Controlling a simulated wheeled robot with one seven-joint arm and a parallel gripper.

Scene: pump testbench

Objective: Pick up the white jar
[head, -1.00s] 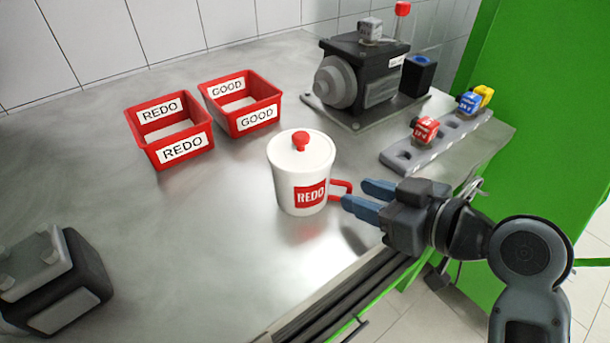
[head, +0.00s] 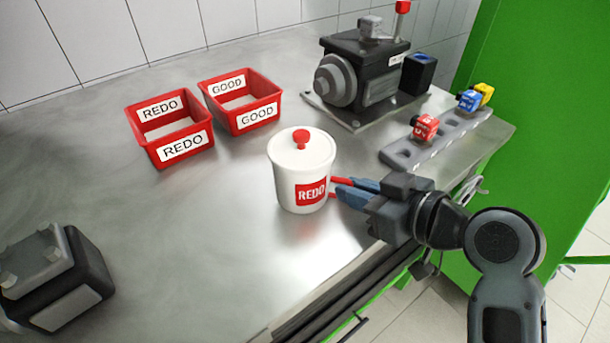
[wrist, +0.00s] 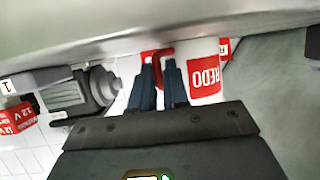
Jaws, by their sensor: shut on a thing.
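The white jar (head: 300,172) stands upright on the metal bench, with a red knob on its lid, a red REDO label and a red handle on its right side. It also shows in the wrist view (wrist: 207,90), upside down. My gripper (head: 343,192) reaches in from the right, its blue fingers shut on the jar's handle. In the wrist view the fingers (wrist: 160,84) lie either side of the red handle. The fingers hide most of the handle in the head view.
Red REDO (head: 170,130) and GOOD (head: 241,103) bins stand behind left. A black pump (head: 362,75) stands at the back. A grey rack (head: 440,140) with small coloured blocks is at right. A dark block (head: 55,280) sits front left.

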